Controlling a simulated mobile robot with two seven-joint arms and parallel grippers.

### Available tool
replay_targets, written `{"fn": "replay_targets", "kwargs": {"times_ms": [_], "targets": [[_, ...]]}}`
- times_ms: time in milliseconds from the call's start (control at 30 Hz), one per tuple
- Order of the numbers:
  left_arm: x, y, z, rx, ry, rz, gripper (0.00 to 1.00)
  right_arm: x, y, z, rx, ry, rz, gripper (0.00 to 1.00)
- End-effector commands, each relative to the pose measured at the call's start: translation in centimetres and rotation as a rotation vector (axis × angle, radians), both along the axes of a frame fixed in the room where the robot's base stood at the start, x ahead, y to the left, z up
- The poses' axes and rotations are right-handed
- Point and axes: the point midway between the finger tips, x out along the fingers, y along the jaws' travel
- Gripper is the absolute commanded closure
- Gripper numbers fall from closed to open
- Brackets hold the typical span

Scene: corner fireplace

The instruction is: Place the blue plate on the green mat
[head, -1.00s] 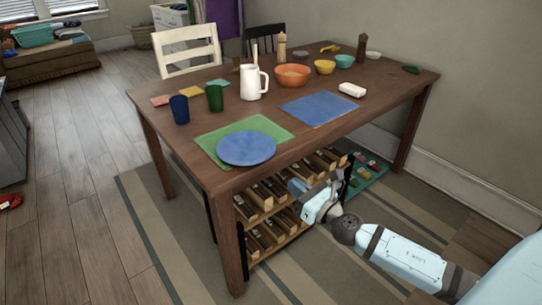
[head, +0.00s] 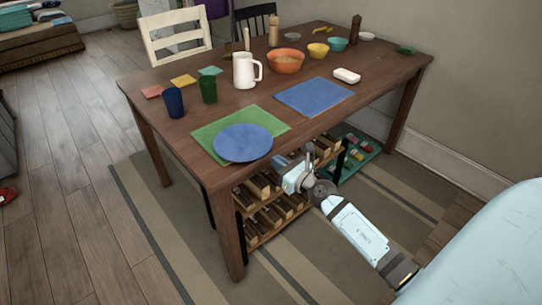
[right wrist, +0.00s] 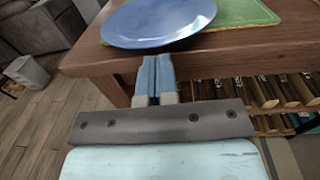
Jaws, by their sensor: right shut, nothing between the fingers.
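The blue plate (head: 243,143) lies on the front part of the green mat (head: 213,129), its near edge reaching past the mat toward the table's front edge. In the right wrist view the plate (right wrist: 158,20) is just beyond and above my fingers, and the green mat (right wrist: 244,13) shows behind it. My right gripper (right wrist: 155,66) is shut and empty, near the table's front edge and apart from the plate. In the head view my right gripper (head: 306,160) is beside the table's front edge, right of the plate. My left gripper is not in view.
The table (head: 210,177) also holds a blue mat (head: 314,96), a white pitcher (head: 243,70), an orange bowl (head: 286,61), and blue (head: 173,102) and green (head: 208,89) cups. A shoe rack (head: 262,208) stands below the table edge, near my right arm.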

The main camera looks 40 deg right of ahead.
Motion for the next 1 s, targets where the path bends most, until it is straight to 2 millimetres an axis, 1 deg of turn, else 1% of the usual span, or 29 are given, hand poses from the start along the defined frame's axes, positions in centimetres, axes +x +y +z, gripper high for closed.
{"fn": "replay_targets", "kwargs": {"times_ms": [33, 100, 233, 667, 800, 900, 1000], "targets": [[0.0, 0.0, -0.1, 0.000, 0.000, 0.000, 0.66, 0.9, 0.1, 0.1, 0.001, -0.003, -0.001, 1.00], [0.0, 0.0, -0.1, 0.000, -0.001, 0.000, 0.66, 1.7, 0.2, 0.0, 0.002, -0.002, 0.000, 1.00], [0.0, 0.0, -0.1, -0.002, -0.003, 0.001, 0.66, 2.7, 0.4, -0.1, 0.001, 0.000, 0.000, 1.00], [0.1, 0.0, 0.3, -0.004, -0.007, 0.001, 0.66, 3.2, 0.4, 0.0, 0.000, 0.000, 0.001, 1.00], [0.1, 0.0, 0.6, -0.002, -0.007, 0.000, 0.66, 5.1, 0.7, 0.2, 0.001, -0.001, 0.001, 1.00], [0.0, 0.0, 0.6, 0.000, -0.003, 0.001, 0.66, 6.4, 0.8, 0.1, 0.000, 0.000, 0.000, 1.00], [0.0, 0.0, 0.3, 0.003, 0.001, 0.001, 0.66, 6.9, 0.9, 0.0, 0.000, 0.000, 0.000, 1.00]]}}
